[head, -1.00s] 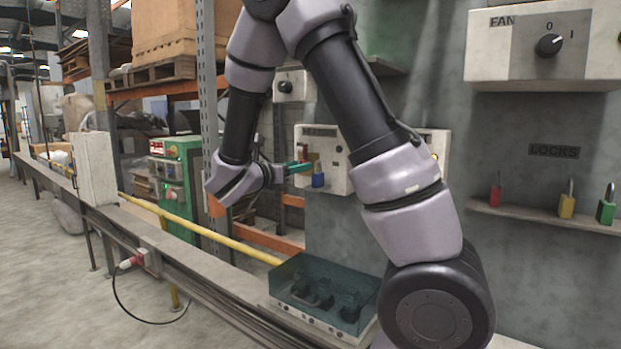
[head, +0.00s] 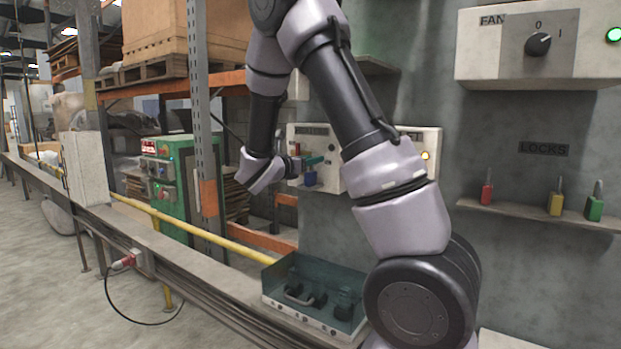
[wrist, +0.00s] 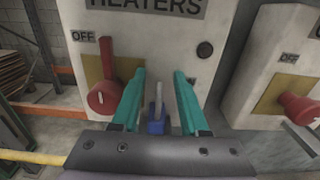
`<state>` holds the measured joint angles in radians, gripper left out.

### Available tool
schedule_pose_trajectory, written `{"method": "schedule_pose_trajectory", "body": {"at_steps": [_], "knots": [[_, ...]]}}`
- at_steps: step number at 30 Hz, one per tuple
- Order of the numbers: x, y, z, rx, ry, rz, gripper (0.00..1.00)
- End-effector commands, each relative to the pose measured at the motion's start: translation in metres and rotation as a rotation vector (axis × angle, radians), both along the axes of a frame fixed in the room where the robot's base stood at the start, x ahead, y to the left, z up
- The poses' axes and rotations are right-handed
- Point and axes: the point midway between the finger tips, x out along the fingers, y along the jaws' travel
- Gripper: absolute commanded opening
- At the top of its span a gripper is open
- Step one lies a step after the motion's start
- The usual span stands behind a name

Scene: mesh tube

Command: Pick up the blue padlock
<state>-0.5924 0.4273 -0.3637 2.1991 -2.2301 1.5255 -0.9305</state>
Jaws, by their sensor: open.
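The blue padlock (wrist: 156,122) shows in the wrist view with its grey shackle pointing up, in front of the white HEATERS box (wrist: 150,45). My gripper (wrist: 158,82) is open, with one teal finger on each side of the padlock in that view. I cannot tell whether the fingers touch it. In the head view the blue padlock (head: 309,179) is small, just below the fingertips of my gripper (head: 313,161), at the front of the box. Its lower part is hidden by the gripper body in the wrist view.
A red handle (wrist: 103,97) at OFF sits left of the padlock. Another box with a red knob (wrist: 297,106) stands to the right. Red (head: 487,192), yellow (head: 556,202) and green (head: 595,206) padlocks stand on the LOCKS ledge. A glassy bin (head: 315,295) sits lower down.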

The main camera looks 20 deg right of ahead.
Motion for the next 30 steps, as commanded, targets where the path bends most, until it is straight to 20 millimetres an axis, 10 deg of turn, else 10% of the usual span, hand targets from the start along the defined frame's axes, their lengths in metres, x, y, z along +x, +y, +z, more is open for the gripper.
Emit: {"method": "schedule_pose_trajectory", "body": {"at_steps": [2, 6, 30], "knots": [[-0.0001, 0.0003, -0.0001, 0.0, 0.0, 0.0, 0.44], [-0.0002, 0.0005, -0.0001, 0.0, 0.0, 0.0, 0.0], [-0.0004, 0.0007, -0.0002, 0.001, 0.001, 0.0, 0.0]]}}
